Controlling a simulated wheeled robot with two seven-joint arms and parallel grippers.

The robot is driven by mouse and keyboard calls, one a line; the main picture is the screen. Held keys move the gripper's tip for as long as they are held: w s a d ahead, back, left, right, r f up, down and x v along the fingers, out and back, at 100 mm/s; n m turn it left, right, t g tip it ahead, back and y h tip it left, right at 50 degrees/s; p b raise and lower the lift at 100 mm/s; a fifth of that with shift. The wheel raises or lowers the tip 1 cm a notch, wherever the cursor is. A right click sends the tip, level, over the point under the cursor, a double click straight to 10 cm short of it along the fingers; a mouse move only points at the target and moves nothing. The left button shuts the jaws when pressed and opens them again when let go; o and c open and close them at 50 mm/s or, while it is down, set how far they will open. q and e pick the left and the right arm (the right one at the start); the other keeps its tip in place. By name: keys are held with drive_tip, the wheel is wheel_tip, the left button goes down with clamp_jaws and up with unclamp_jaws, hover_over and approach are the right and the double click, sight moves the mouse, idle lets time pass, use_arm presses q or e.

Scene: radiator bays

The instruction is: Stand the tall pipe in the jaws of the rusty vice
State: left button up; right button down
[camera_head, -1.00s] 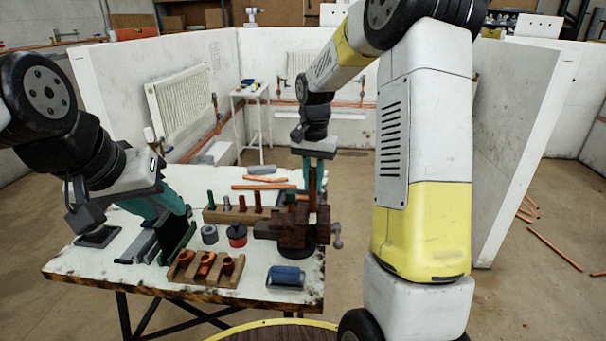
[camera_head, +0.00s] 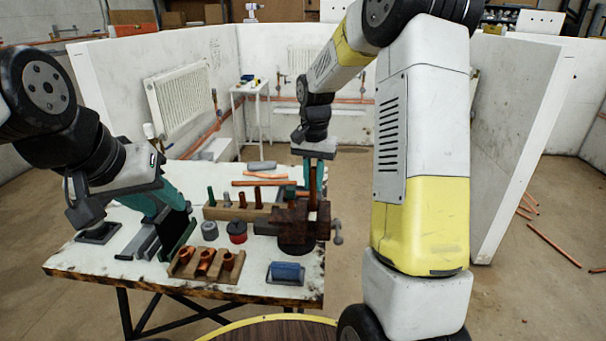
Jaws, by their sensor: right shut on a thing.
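The rusty vice (camera_head: 298,238) stands at the right edge of the worktable, its brown jaws on top and its handle to the right. The tall pipe (camera_head: 312,184) is a reddish-brown upright rod just above and at the vice jaws. My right gripper (camera_head: 311,176) points down above the vice, shut on the pipe's upper part. I cannot tell how deep the pipe's lower end sits in the jaws. My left gripper (camera_head: 165,208), with teal fingers, is low over the left of the table beside a dark green plate; its opening is unclear.
A wooden block with copper fittings (camera_head: 193,272), a grey ring (camera_head: 209,231), a red tin (camera_head: 237,233) and a blue roll (camera_head: 287,271) lie nearby. Loose copper pipes lie at the back. A white wall (camera_head: 513,150) stands right.

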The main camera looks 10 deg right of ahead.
drive_tip(key=shift+f, duration=1.3)
drive_tip(key=shift+f, duration=0.1)
drive_tip(key=shift+f, duration=1.3)
drive_tip(key=c, duration=1.2)
unclamp_jaws()
drive_tip(key=shift+c, duration=0.2)
drive_tip(key=shift+r, duration=3.55)
